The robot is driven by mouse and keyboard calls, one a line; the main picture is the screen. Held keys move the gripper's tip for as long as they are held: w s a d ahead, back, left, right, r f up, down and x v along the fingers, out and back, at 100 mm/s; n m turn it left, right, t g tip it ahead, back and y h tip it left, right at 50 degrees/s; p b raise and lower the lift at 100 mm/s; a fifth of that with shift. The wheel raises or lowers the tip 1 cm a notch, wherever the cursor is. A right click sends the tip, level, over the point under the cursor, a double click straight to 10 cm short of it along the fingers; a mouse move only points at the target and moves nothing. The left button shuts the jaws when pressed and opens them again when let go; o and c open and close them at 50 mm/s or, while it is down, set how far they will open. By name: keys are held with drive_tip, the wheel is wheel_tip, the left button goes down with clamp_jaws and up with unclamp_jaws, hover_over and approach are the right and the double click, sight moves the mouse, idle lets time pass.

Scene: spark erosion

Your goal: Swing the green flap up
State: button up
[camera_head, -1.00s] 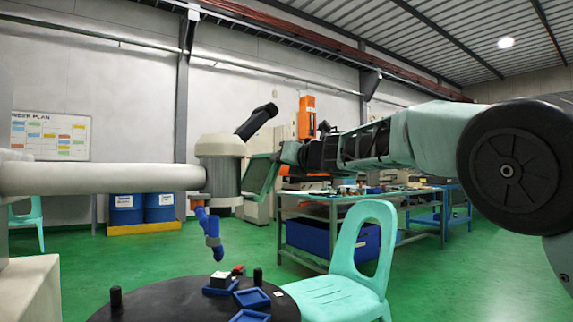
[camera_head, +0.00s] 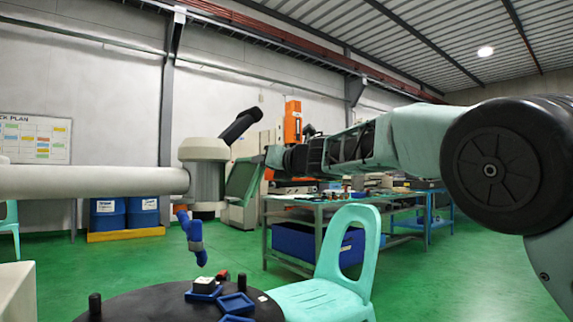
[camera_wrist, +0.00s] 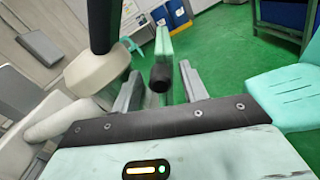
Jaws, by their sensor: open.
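The green flap (camera_head: 243,183) looks like a framed panel, tilted, beside the grey cylindrical machine head in the head view. In the wrist view a narrow light-green piece (camera_wrist: 163,45), apparently the flap seen nearly edge-on, stands ahead of my gripper. A round black knob end (camera_wrist: 160,76) sits in front of it. My gripper (camera_wrist: 160,72) is open, its two grey fingers on either side of the knob. I cannot tell whether either finger touches it. In the head view my arm reaches in from the right to near the flap; the fingers cannot be made out.
A grey cylindrical head (camera_head: 204,165) on a pale horizontal arm (camera_head: 90,181) is close by. A blue nozzle hose (camera_head: 195,240) hangs over a round black table (camera_head: 140,308) with small blue trays. A mint chair (camera_head: 325,295) and a workbench (camera_head: 330,204) stand right. Green floor is open at left.

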drive_tip(key=b+v, duration=0.3)
drive_tip(key=v, duration=1.3)
drive_tip(key=shift+s+d+b, duration=0.2)
drive_tip(key=shift+s+b, duration=0.1)
drive_tip(key=s+f+m+g+h, duration=0.2)
drive_tip(key=s+f+m, duration=0.2)
drive_tip(key=f+m, duration=0.4)
drive_tip(key=s+f+m+g+h, duration=0.2)
drive_tip(key=s+f+m, duration=0.25)
drive_tip(key=f, duration=0.55)
drive_tip(key=s+f+m+g+h, duration=0.2)
drive_tip(key=s+f+m, duration=0.2)
drive_tip(key=f+m, duration=0.4)
drive_tip(key=s+d+f+m+g+h, duration=0.1)
drive_tip(key=s+d+f+m+g, duration=0.2)
drive_tip(key=s+f, duration=0.45)
drive_tip(key=s+d+f+m+g+h, duration=0.1)
drive_tip(key=s+f+m+g, duration=0.3)
drive_tip(key=s, duration=0.6)
drive_tip(key=s+d+f+m+g+h, duration=0.1)
drive_tip(key=s+d+f+m+g, duration=0.1)
drive_tip(key=s+f+m, duration=0.45)
wheel_tip(320, 180, up, 39)
drive_tip(key=s+n+p, duration=0.1)
drive_tip(key=n+p, duration=0.1)
drive_tip(key=p, duration=3.6)
drive_tip(key=shift+a+r, duration=0.2)
drive_tip(key=shift+a, duration=0.25)
